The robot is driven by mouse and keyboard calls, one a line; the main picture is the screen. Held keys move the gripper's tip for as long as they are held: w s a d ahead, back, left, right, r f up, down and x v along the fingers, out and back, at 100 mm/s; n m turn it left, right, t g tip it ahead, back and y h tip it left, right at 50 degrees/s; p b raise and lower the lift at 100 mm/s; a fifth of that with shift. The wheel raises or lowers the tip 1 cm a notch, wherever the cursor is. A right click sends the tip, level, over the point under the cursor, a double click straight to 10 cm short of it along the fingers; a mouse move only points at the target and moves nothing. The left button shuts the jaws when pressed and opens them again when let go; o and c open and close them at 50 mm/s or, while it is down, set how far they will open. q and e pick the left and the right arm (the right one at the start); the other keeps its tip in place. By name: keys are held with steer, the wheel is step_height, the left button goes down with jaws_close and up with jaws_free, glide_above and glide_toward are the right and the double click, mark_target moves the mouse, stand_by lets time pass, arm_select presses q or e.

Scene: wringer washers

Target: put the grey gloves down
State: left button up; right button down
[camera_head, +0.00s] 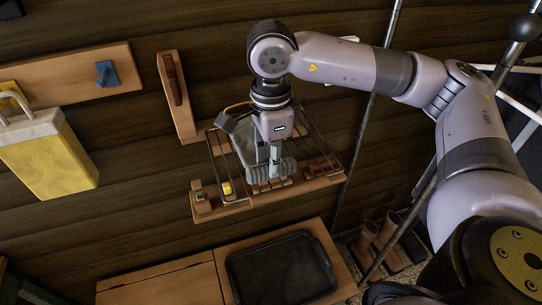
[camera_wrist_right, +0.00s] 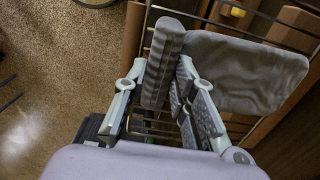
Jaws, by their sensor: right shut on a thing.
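The grey gloves (camera_head: 243,142) are at the wall rack, with a ribbed grey cuff (camera_head: 262,173) at the front. In the right wrist view the gloves' smooth grey fabric (camera_wrist_right: 250,72) spreads to the right of the ribbed part. My right gripper (camera_head: 269,160) points down over the rack and is shut on the gloves; its two fingers also show in the right wrist view (camera_wrist_right: 160,85). The gloves are over the rack's thin bars (camera_head: 322,146); I cannot tell whether they rest on them. My left gripper is not in view.
The rack's wooden front (camera_head: 240,208) carries a small yellow object (camera_head: 226,188) at left and a reddish-brown item (camera_head: 318,168) at right. Below are a black tray (camera_head: 280,270) on a wooden top and brown boots (camera_head: 368,236).

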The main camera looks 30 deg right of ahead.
steer(key=shift+f, duration=0.4)
steer(key=c, duration=1.8)
jaws_free()
steer(key=shift+s+f, duration=0.1)
steer(key=o, duration=0.5)
steer(key=shift+r, duration=0.25)
steer(key=shift+r+b, duration=1.15)
steer(key=shift+r, duration=4.75)
